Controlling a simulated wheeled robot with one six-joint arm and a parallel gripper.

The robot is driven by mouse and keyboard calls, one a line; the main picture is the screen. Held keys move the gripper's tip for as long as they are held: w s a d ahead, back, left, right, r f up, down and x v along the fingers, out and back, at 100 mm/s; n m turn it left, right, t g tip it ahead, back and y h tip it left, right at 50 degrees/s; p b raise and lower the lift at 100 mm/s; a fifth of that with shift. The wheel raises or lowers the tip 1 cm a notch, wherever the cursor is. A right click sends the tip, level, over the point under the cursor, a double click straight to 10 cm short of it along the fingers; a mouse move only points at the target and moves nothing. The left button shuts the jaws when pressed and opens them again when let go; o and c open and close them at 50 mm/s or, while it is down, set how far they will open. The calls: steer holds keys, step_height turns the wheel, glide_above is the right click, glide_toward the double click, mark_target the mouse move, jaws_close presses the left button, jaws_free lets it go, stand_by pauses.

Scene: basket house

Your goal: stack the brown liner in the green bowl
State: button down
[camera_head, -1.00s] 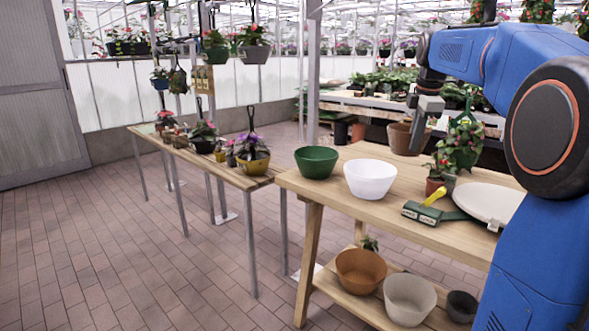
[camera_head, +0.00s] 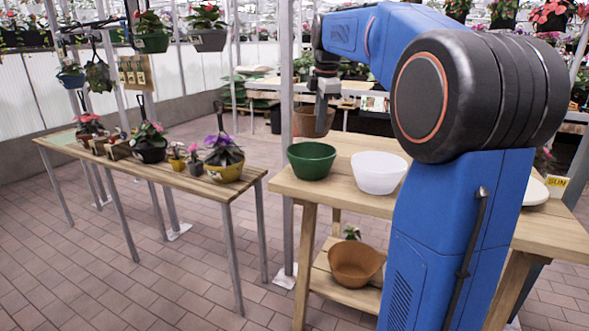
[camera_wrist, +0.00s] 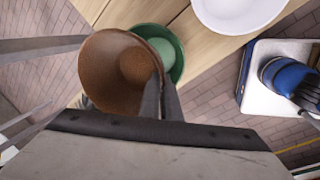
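The brown liner (camera_head: 314,121) is a round tapered pot shape, held in the air just above and behind the green bowl in the head view. My gripper (camera_head: 325,98) is shut on its rim; the wrist view also shows the fingers (camera_wrist: 160,103) pinching the near right rim of the liner (camera_wrist: 98,75). The liner is tilted in the wrist view, its hollow inside showing. The green bowl (camera_head: 312,161) stands upright on the wooden table's left corner. In the wrist view the liner hides part of the green bowl (camera_wrist: 176,60), and the two look apart.
A white bowl (camera_head: 379,172) stands close right of the green bowl; it also shows in the wrist view (camera_wrist: 238,12). Another brown bowl (camera_head: 355,264) sits on the lower shelf. A bench (camera_head: 150,165) with several potted plants stands left. My arm hides much of the table's right side.

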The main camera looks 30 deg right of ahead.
steer(key=shift+s+a+f+x, duration=0.15)
steer(key=shift+s+x, duration=0.2)
steer(key=shift+x, duration=1.25)
steer(key=shift+s+a+f+x, duration=0.15)
steer(key=shift+s+x, duration=0.2)
steer(key=shift+x, duration=1.25)
steer(key=shift+s+a+x, duration=0.15)
steer(key=shift+s+x, duration=0.2)
steer(key=shift+x, duration=1.25)
steer(key=shift+f, duration=0.6)
steer(key=c, duration=2.3)
jaws_free()
steer(key=shift+r, duration=0.25)
steer(key=v, duration=1.2)
steer(key=shift+r, duration=0.4)
